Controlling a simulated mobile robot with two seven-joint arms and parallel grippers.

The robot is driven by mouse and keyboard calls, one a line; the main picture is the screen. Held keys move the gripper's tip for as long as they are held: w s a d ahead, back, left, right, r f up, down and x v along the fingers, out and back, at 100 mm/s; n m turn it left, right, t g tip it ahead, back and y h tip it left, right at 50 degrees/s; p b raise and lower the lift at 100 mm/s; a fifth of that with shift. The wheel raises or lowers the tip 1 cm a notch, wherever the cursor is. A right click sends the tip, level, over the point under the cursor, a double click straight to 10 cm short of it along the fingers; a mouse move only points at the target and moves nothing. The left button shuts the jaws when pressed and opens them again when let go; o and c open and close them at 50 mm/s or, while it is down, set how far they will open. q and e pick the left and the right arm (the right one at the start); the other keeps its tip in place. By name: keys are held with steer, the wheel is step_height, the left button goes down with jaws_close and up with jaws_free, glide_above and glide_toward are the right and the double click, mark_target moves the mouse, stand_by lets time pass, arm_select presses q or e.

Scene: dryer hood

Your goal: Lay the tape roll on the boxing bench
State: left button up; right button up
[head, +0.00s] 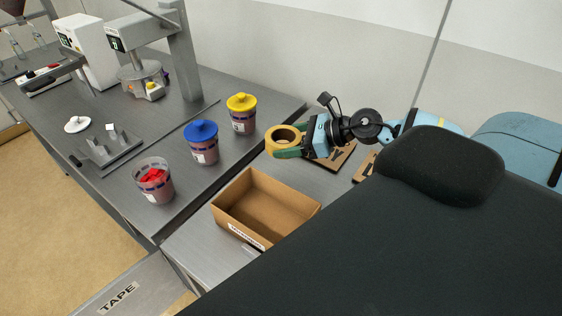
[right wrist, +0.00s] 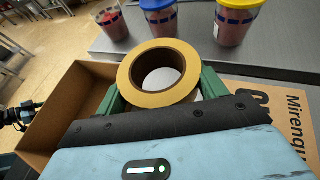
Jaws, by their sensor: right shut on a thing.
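The yellow tape roll (head: 271,147) is held between the green fingers of my right gripper (head: 296,140), which is shut on it. In the right wrist view the tape roll (right wrist: 160,98) shows its round face and open core between the fingers (right wrist: 161,88). The roll appears to be above the grey boxing bench (head: 197,252), behind the open cardboard box; I cannot tell its exact height. My left gripper is not in the head view.
The open cardboard box (head: 288,222) takes up the bench's near part. Flat printed cardboard (head: 342,157) lies under my right gripper. Tubs with a blue lid (head: 201,132) and yellow lid (head: 242,103), and an open tub (head: 153,187), stand on the adjoining bench. A TAPE label (head: 118,298) shows below.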

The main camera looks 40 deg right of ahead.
mark_target(291, 175)
steer(key=shift+f, duration=4.7)
steer(key=shift+f, duration=0.3)
steer(key=o, duration=1)
steer(key=shift+r, duration=0.1)
steer(key=shift+r, duration=0.15)
steer(key=shift+s+d+r, duration=0.1)
steer(key=shift+s+d, duration=0.25)
steer(key=shift+s, duration=0.05)
steer(key=shift+v, duration=5.55)
